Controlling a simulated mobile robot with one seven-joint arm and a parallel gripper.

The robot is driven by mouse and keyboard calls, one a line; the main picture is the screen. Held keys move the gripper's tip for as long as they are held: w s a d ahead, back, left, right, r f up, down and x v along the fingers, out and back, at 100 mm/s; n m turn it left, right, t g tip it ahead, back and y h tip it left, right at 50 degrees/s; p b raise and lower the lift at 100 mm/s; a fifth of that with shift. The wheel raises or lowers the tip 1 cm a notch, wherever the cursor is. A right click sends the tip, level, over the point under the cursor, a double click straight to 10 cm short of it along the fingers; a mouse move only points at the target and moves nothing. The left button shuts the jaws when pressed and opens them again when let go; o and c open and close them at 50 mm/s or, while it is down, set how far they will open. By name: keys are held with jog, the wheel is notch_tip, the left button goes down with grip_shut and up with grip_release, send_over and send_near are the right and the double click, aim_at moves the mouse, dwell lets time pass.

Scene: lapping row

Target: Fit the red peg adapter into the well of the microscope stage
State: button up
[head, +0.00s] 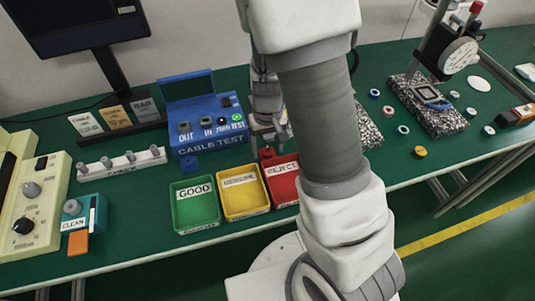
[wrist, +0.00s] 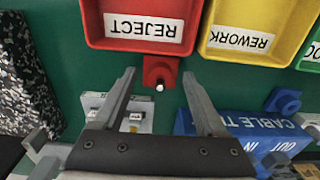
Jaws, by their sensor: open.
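The red peg adapter (wrist: 152,70) stands on the green bench by the REJECT tray's edge, with a pale pin on it. In the wrist view it lies between the open fingertips of my gripper (wrist: 158,75), apart from both. In the head view my gripper (head: 266,138) points down behind the trays, and a bit of the red adapter (head: 266,153) shows below it. A pale grey box (wrist: 118,111) with small labels is partly behind the left finger; I cannot tell if it is the microscope. Its stage well is not clearly visible.
The blue cable tester (wrist: 225,117) and a blue adapter (wrist: 284,101) are at right. A speckled block (wrist: 25,80) is at left. My arm hides the bench middle in the head view.

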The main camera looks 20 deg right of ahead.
grip_shut()
jog(key=shift+r, duration=0.15)
dwell(0.4)
